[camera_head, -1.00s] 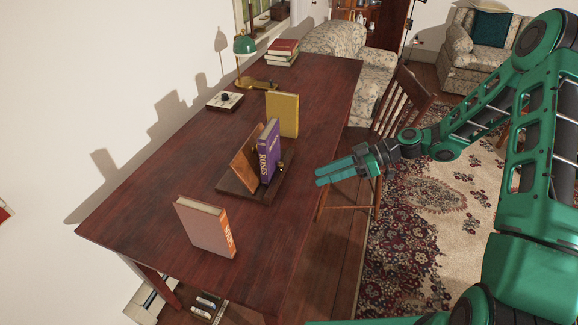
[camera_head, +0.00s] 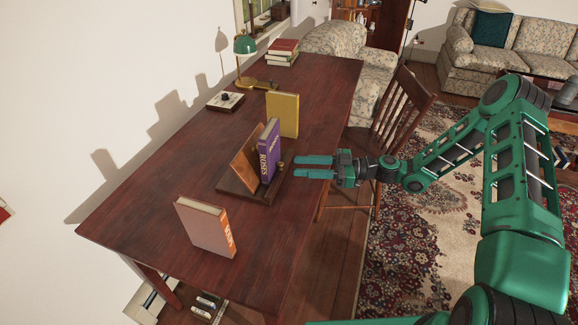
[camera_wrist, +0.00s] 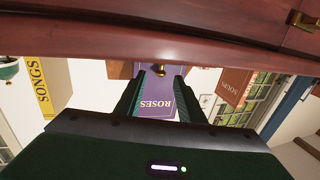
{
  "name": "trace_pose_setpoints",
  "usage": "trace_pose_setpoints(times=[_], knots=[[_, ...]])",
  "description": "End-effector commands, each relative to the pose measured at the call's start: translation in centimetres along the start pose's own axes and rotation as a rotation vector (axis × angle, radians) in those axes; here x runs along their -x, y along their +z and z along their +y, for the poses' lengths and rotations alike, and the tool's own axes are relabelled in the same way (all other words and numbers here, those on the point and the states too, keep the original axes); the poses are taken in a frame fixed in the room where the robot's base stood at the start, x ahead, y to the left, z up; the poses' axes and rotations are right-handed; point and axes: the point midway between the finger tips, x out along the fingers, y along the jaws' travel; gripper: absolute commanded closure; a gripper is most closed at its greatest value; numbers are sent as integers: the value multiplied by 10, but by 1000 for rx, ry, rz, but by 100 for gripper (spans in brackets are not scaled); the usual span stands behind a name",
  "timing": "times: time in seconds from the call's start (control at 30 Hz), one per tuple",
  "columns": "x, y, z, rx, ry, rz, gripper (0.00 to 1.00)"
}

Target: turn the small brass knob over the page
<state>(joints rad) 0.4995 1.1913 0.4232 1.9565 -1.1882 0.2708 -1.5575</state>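The small brass knob (camera_head: 282,165) is on the near right side of the wooden book stand (camera_head: 233,184), beside the purple ROSES book (camera_head: 268,151). The stand's slanted board (camera_head: 244,158) leans behind that book. I cannot make out a page. My gripper (camera_head: 296,167) is open and empty, its fingers level and pointing left, with the tips just right of the knob. In the wrist view the knob (camera_wrist: 157,69) shows between the two fingertips (camera_wrist: 161,76), with the purple book (camera_wrist: 157,103) behind it. Contact with the knob does not show.
A yellow book (camera_head: 283,115) stands behind the stand, and a tan-and-orange book (camera_head: 205,228) stands in front. A green lamp (camera_head: 245,46), a small box (camera_head: 226,102) and stacked books (camera_head: 283,52) are farther back. A wooden chair (camera_head: 402,110) is close behind my gripper.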

Motion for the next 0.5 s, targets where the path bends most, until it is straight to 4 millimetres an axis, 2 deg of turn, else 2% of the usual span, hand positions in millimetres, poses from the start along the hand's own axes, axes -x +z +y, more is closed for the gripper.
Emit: trace_pose_setpoints(times=[0.03, 0.2, 0.5], knots=[[-10, 0, -1, 0, -4, 0, 65], [-32, 0, 0, 0, -2, 0, 65], [-46, 0, 0, 0, -1, -1, 65]])
